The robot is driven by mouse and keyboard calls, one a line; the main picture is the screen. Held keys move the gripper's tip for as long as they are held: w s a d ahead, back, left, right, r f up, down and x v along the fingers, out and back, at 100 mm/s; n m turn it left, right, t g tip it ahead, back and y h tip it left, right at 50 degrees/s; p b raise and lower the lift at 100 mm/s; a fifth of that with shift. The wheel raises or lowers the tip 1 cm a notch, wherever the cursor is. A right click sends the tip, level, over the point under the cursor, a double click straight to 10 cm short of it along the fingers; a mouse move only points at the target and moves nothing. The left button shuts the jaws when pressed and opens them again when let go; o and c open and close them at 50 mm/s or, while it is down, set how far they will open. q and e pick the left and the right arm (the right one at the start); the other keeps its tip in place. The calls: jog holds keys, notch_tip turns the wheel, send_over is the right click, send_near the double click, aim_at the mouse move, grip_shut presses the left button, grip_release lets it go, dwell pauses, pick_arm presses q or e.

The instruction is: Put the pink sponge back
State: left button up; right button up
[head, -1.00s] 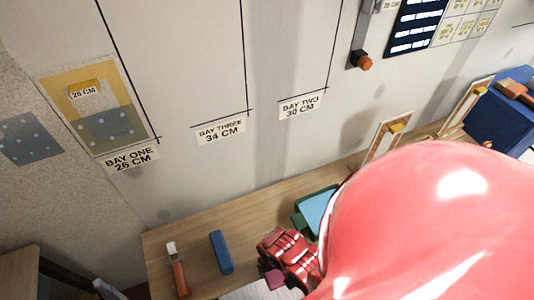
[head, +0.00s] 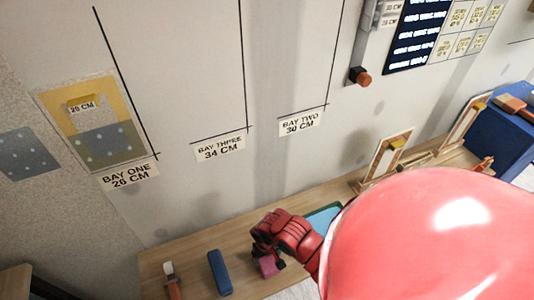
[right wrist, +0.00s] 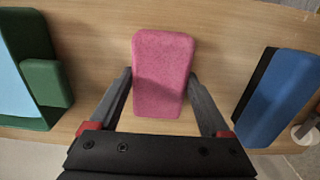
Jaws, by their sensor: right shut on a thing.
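The pink sponge (head: 268,267) is between the fingers of my right gripper (head: 262,254), over the wooden bench. In the right wrist view the pink sponge (right wrist: 160,85) is a rounded block, with one dark finger of my right gripper (right wrist: 161,78) against each side. I cannot tell how far it is above the bench top. My left gripper is not in view.
A blue block (head: 219,272) and an orange-handled tool (head: 171,280) lie on the bench (head: 200,250), left of my gripper. A green and light-blue tray (right wrist: 28,70) is on the other side. A wooden stand (head: 385,158) stands by the wall.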

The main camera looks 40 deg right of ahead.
jog(key=shift+f, duration=0.25)
jog(key=o, duration=1.2)
jog(key=shift+o, duration=0.2)
notch_tip(320, 180, up, 7)
jog(key=shift+w+r, duration=0.1)
jog(key=shift+r, duration=0.1)
notch_tip(320, 180, up, 5)
jog(key=p, duration=0.3)
jog(key=shift+f, duration=0.1)
